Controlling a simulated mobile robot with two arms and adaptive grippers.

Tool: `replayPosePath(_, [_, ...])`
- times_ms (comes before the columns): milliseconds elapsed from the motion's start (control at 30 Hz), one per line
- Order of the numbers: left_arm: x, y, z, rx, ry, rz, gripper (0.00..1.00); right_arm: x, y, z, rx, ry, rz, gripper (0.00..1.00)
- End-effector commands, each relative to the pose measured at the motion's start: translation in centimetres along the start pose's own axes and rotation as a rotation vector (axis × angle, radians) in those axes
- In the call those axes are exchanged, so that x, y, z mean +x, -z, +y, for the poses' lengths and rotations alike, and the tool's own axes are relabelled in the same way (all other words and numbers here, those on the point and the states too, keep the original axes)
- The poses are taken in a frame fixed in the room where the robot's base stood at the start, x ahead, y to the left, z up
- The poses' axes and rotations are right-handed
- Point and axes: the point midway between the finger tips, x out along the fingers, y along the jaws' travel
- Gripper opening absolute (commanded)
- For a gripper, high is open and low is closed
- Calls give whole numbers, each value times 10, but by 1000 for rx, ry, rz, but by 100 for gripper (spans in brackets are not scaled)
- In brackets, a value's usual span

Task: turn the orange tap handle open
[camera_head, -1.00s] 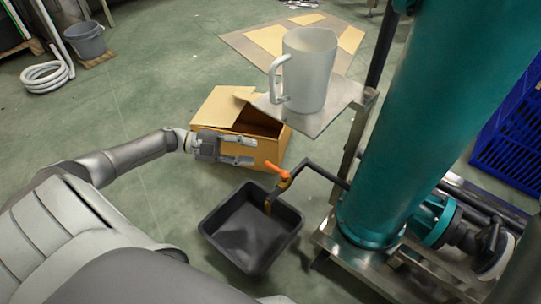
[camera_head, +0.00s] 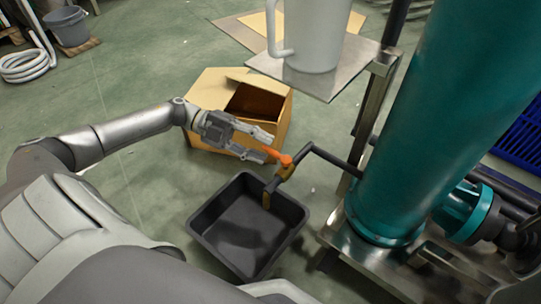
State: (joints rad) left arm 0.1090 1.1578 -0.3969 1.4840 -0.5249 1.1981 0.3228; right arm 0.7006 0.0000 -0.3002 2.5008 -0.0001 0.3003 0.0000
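The orange tap handle (camera_head: 281,156) sits on top of a brass tap (camera_head: 268,191) at the end of a dark bent pipe (camera_head: 318,152). The handle points left, toward my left gripper (camera_head: 268,147). My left gripper is open, its two grey fingers spread and pointing right. In the picture the handle's free end lies between the fingertips; I cannot tell whether either finger touches it. My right gripper is not in view.
A black tray (camera_head: 206,240) stands on the floor below the tap. A cardboard box (camera_head: 212,92) is behind my gripper. A metal shelf (camera_head: 318,83) carries a white jug (camera_head: 312,40) above right. A teal column (camera_head: 432,110) stands to the right.

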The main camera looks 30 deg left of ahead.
Motion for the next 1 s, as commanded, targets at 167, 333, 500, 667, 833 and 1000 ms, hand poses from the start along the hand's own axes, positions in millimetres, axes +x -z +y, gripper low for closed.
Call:
replayPosePath(167, [24,-1,2,2,1,1,34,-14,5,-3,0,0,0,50])
replayPosePath(333, [31,0,0,0,1,-1,34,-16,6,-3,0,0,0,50])
replayPosePath(500, [32,0,0,0,1,-1,34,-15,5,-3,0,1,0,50])
replayPosePath(667, [31,0,0,0,1,-1,23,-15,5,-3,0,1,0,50])
replayPosePath(833, [31,0,0,0,1,-1,1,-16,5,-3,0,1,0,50])
replayPosePath(1000, [31,0,0,0,1,-2,0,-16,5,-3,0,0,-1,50])
